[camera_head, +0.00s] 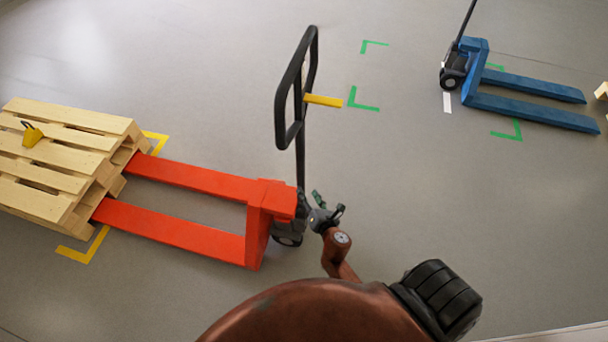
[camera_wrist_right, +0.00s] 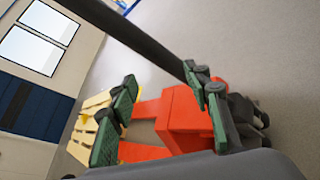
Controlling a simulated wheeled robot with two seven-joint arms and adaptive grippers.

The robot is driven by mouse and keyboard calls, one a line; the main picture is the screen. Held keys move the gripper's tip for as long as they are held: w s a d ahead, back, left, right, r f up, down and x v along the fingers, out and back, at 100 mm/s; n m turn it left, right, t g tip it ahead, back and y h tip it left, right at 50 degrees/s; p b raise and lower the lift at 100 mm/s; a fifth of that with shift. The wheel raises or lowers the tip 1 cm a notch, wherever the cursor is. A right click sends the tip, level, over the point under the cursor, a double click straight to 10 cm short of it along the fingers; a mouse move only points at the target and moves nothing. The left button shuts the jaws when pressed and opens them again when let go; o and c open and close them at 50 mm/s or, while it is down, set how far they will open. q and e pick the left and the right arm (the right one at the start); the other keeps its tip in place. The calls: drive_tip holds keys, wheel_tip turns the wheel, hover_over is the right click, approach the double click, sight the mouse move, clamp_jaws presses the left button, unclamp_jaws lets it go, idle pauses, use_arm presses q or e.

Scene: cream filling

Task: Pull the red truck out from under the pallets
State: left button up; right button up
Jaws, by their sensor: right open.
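The red truck (camera_head: 265,210) stands in the middle left of the head view, and its body also shows in the wrist view (camera_wrist_right: 182,118). Its forks run left, and their far ends are hidden at the wooden pallets (camera_head: 75,150). The black looped handle (camera_head: 281,105) stands upright above the body. My right gripper (camera_head: 325,202) is open beside the lower handle shaft. In the wrist view, the green fingers of my right gripper (camera_wrist_right: 160,95) are spread, and the dark shaft (camera_wrist_right: 140,42) runs down to the right finger. Contact cannot be told. My left gripper is out of view.
A blue truck (camera_head: 480,75) stands at the upper right, apart from the red one. Yellow floor marks (camera_head: 82,250) lie around the pallets; green marks (camera_head: 362,101) lie on the floor further right. A yellow object (camera_head: 32,136) sits on the pallets. Floor between the trucks is clear.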

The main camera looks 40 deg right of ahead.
sight(302, 157)
drive_tip(key=r+n+t, duration=0.1)
drive_tip(key=r+n, duration=0.1)
drive_tip(key=r, duration=0.2)
drive_tip(key=w+r+n+t+h+b, duration=0.1)
drive_tip(key=r+n, duration=0.1)
drive_tip(key=r, duration=0.3)
drive_tip(key=w+r+n+t+b, duration=0.1)
drive_tip(key=r+n, duration=0.1)
drive_tip(key=r, duration=0.2)
drive_tip(key=shift+w+d+r+n+h, duration=0.2)
drive_tip(key=shift+d+r+n+h, duration=0.1)
drive_tip(key=shift+d+r+h, duration=0.1)
drive_tip(key=x, duration=0.5)
drive_tip(key=shift+w, duration=0.4)
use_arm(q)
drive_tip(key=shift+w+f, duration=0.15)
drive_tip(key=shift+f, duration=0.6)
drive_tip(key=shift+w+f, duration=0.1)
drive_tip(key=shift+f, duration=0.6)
use_arm(e)
drive_tip(key=shift+w+d+f, duration=0.1)
drive_tip(key=shift+w+d, duration=0.2)
drive_tip(key=shift+w, duration=0.35)
drive_tip(key=shift+c, duration=0.2)
clamp_jaws()
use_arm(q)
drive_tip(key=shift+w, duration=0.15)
